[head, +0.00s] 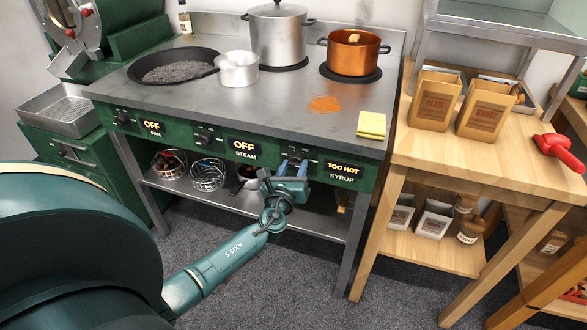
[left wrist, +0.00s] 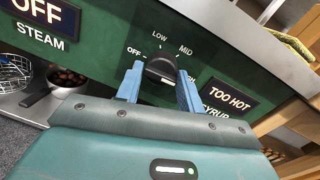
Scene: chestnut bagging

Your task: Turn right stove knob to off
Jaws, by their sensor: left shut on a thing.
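The right stove knob (left wrist: 162,67) is black and sits on the green stove front, with LOW, MID and OFF printed around it. The display beside it (head: 343,171) reads TOO HOT above SYRUP, and it also shows in the left wrist view (left wrist: 229,95). My left gripper (head: 294,167) reaches the knob from the front. In the left wrist view its blue fingers (left wrist: 158,82) stand on either side of the knob, shut on it. The knob's exact setting is hard to tell. My right gripper is not in view.
A copper pot (head: 354,54) stands above this knob, left of a yellow sponge (head: 371,125). A steel pot (head: 277,40), a saucepan (head: 237,69) and a black pan (head: 150,66) also stand on the stove (head: 280,98). The PAN and STEAM displays read OFF. A wooden table (head: 480,160) adjoins on the right.

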